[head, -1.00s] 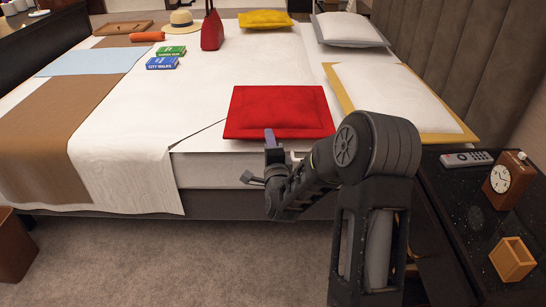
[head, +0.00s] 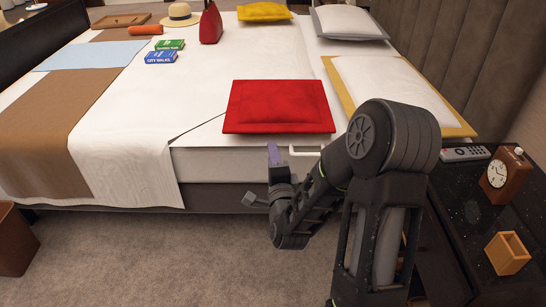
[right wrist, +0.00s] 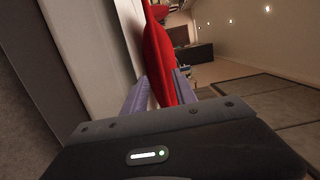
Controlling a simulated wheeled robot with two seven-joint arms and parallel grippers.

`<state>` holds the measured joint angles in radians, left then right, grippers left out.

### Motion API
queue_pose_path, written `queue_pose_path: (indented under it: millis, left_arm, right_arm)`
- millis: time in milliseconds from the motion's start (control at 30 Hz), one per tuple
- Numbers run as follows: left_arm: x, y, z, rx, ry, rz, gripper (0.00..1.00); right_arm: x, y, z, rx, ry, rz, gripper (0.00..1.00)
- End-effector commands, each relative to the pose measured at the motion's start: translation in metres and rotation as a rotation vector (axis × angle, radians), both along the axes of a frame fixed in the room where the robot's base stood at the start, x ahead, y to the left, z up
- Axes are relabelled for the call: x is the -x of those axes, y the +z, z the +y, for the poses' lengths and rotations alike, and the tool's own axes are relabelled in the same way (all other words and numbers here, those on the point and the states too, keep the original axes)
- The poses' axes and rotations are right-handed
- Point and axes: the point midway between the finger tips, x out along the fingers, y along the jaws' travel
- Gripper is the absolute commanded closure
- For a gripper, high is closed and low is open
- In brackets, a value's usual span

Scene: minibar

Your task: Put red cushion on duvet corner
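The red cushion (head: 278,105) lies flat on the white bedding at the bed's near edge, right of the diagonal edge of the white duvet (head: 125,135). It also shows edge-on in the right wrist view (right wrist: 160,55). My right gripper (head: 275,155) is just in front of the cushion's near edge, slightly below it in the head view. In the right wrist view its two fingers (right wrist: 160,98) are apart, with the cushion lined up between them. In the head view a small gap shows between finger and cushion. My left gripper is not in view.
A nightstand (head: 465,215) at right holds a remote, a clock (head: 505,174) and a wooden box (head: 507,253). A white pillow (head: 385,88) lies right of the cushion. Two books (head: 161,57), a red bag (head: 211,25) and a hat lie farther back. The white bedding left of the cushion is clear.

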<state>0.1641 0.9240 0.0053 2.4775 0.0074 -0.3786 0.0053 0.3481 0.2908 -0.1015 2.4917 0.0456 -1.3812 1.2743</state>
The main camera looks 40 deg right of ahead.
Motion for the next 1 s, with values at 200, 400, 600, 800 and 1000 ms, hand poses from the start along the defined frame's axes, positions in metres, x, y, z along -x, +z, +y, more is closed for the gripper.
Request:
queue_pose_path:
  millis: [200,400,600,800,1000]
  left_arm:
    - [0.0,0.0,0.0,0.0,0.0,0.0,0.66]
    - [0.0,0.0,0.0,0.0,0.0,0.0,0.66]
    - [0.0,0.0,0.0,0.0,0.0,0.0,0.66]
    - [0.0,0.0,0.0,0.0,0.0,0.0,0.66]
    - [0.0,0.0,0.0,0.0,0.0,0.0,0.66]
  right_arm:
    - [0.0,0.0,0.0,0.0,0.0,0.0,0.67]
    - [0.0,-0.002,0.001,0.0,0.003,0.006,0.67]
    - [-0.009,-0.049,0.032,0.039,0.088,0.18,0.67]
    - [0.004,-0.174,0.129,0.185,0.409,0.633,0.67]
    - [0.095,-0.296,0.252,0.419,0.976,1.065,0.67]
